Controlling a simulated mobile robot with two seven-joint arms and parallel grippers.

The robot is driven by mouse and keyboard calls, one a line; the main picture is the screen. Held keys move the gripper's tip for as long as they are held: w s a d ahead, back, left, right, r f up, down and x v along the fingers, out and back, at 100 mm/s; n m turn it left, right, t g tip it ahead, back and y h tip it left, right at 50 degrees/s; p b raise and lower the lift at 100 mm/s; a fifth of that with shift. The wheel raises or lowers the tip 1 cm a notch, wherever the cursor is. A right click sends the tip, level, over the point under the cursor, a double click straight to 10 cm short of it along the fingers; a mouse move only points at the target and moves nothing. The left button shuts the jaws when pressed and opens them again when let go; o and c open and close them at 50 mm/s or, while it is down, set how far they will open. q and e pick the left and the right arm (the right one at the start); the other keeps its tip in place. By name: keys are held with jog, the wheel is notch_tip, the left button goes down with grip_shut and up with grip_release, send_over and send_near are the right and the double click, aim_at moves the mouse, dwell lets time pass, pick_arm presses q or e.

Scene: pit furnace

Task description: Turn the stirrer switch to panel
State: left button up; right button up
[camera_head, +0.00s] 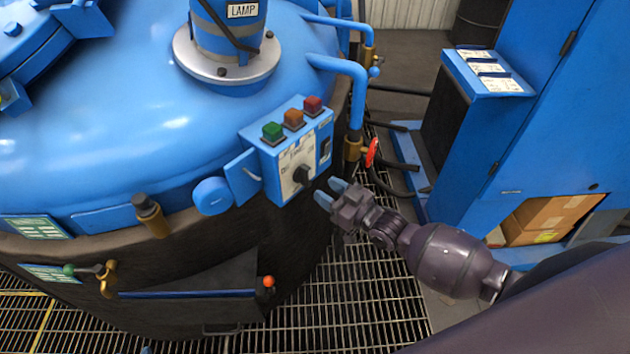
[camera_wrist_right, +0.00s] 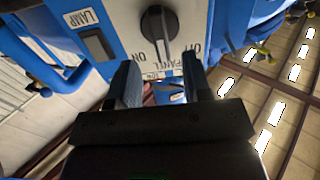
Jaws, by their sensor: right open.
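A blue control box (camera_head: 285,150) is fixed to the side of the large blue vessel. Its pale front plate bears a black rotary knob (camera_head: 302,174), the likely stirrer switch. In the right wrist view the knob (camera_wrist_right: 158,28) stands among the printed words ON, OFF and PANEL. I cannot read its exact setting. My right gripper (camera_head: 330,192) is open and empty, just right of and below the knob in the head view. In the right wrist view its fingers (camera_wrist_right: 158,72) are apart, with the knob beyond them and not between them. My left gripper does not show.
Green, orange and red buttons (camera_head: 293,119) top the box. A dark rocker switch (camera_wrist_right: 95,44) sits beside the LAMP label. A red valve handwheel (camera_head: 371,152) and blue pipe stand close to the right.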

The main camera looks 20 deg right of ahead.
jog(key=shift+v, duration=1.9)
jog(key=s+d+f+m+g+h, duration=0.2)
jog(key=s+f+h, duration=0.2)
jog(key=s, duration=0.5)
jog(key=s+d+f+m+g+h, duration=0.2)
jog(key=s+d+f+m+h, duration=0.1)
jog(key=s, duration=0.6)
jog(key=shift+d+f+h, duration=0.2)
jog(key=shift+f+h, duration=0.3)
jog(key=shift+h, duration=0.6)
